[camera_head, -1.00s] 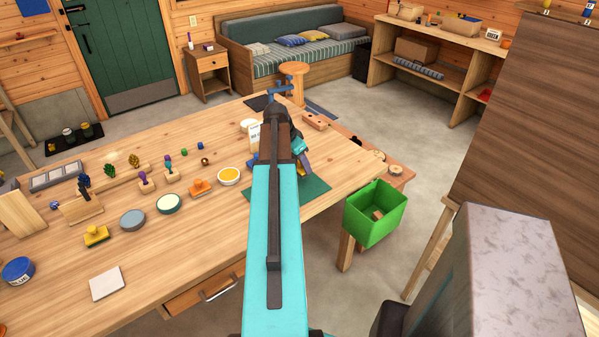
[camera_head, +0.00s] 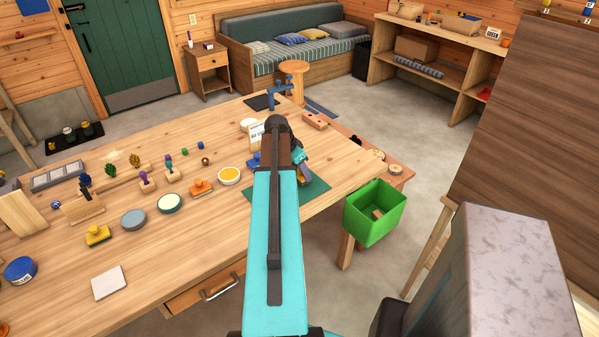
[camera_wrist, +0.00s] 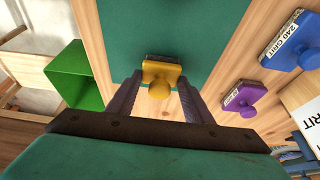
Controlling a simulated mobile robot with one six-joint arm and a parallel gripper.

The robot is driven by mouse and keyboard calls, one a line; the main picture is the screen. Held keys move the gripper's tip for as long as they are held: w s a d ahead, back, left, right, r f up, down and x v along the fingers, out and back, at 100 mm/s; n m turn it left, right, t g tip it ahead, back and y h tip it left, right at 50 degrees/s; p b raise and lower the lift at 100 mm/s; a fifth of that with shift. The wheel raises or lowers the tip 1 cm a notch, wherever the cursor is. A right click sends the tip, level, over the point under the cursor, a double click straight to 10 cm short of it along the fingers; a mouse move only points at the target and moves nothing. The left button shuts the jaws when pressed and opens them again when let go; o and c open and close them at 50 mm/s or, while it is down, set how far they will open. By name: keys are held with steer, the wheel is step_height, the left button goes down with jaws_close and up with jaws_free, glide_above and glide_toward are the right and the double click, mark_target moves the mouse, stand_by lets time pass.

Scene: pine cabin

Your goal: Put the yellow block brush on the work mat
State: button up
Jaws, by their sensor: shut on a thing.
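The yellow block brush (camera_wrist: 161,71) has a round knob and a dark edge at its far side. My gripper (camera_wrist: 160,80) is shut on it, with one finger at each side. The green work mat (camera_wrist: 202,22) lies behind the brush in the wrist view, and the brush shows over its near edge. I cannot tell whether the brush touches the mat.
A green bin (camera_head: 375,213) stands beside the table's right end. A purple block (camera_wrist: 244,97) and a blue block (camera_wrist: 292,44) with grit labels lie right of the mat in the wrist view. Another yellow block (camera_head: 97,235) is on the table's left, near a white square (camera_head: 108,283).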

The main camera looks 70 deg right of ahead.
steer(key=shift+f, duration=0.15)
steer(key=o, duration=0.9)
steer(key=shift+o, duration=0.2)
steer(key=shift+r, duration=0.25)
steer(key=b+v, duration=0.3)
steer(key=v, duration=0.9)
steer(key=shift+s, duration=0.1)
steer(key=shift+s, duration=0.15)
